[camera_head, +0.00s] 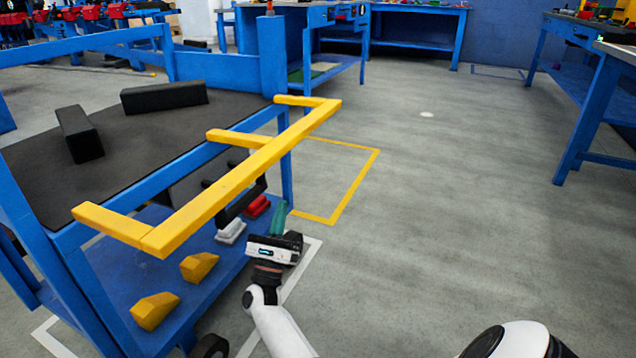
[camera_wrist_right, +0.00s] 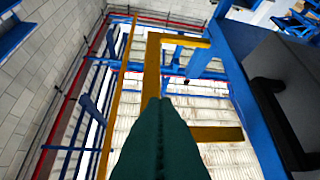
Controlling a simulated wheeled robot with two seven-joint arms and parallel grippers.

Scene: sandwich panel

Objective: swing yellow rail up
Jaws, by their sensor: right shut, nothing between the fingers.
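The yellow rail (camera_head: 230,185) juts out roughly level from the side of the blue cart, a long bar joined to it by several short arms. In the right wrist view the rail (camera_wrist_right: 152,75) is seen from below against the ceiling. My right gripper (camera_head: 279,215) is below the rail, near the cart's outer side, with its teal fingers pointing up. In the wrist view its closed fingers (camera_wrist_right: 160,102) overlap the rail's long bar; whether they touch it cannot be told. It holds nothing. My left gripper is not in view.
The blue cart (camera_head: 190,155) has a dark top with two black blocks (camera_head: 165,96). Its lower shelf (camera_head: 205,260) carries yellow, white and red pieces. A black handle (camera_head: 238,205) hangs under the rail. Workbenches (camera_head: 400,20) stand behind; the grey floor (camera_head: 460,180) to the right is clear.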

